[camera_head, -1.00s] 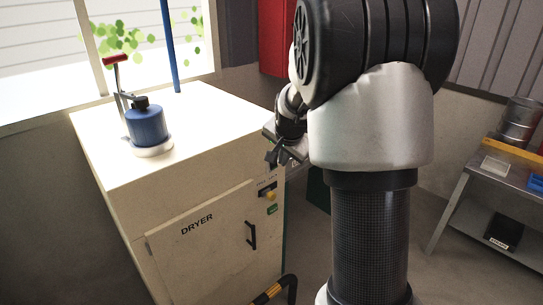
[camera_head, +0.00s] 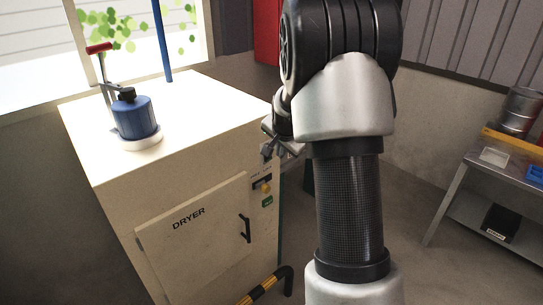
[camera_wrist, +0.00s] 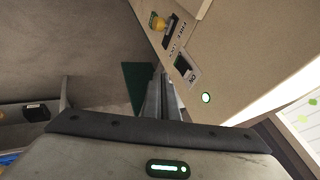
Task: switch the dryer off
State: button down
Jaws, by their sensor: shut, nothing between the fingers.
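The dryer (camera_head: 205,245) is a cream cabinet with a door marked DRYER, at the left in the head view. Its control panel, at the front right edge, has a yellow knob (camera_head: 265,188). In the wrist view the panel shows the yellow knob (camera_wrist: 158,22), a dark switch (camera_wrist: 184,65) with an ON label, and a green lamp (camera_wrist: 206,97) that looks lit. My gripper (camera_head: 268,152) is shut and empty, just above and beside the panel. Its fingers (camera_wrist: 161,80) show close to the switch in the wrist view; I cannot tell whether they touch the panel.
A blue canister (camera_head: 135,116) on a white base stands on the dryer top beside a red-handled lever (camera_head: 99,48). A yellow-black bar (camera_head: 265,287) stands low in front. A grey bench (camera_head: 466,170) with a metal drum (camera_head: 520,110) is at the right.

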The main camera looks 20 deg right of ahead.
aim_at(270, 159)
jog(key=w+f, duration=0.6)
jog(key=w, duration=0.1)
jog(key=shift+w+f+p, duration=0.25)
jog(key=shift+w+p, duration=0.05)
jog(key=shift+p, duration=0.15)
jog(key=shift+w+f+b, duration=0.1)
jog(key=shift+w+b, duration=0.15)
jog(key=shift+b, duration=0.25)
jog(key=shift+a, duration=0.1)
jog(key=shift+r, duration=0.85)
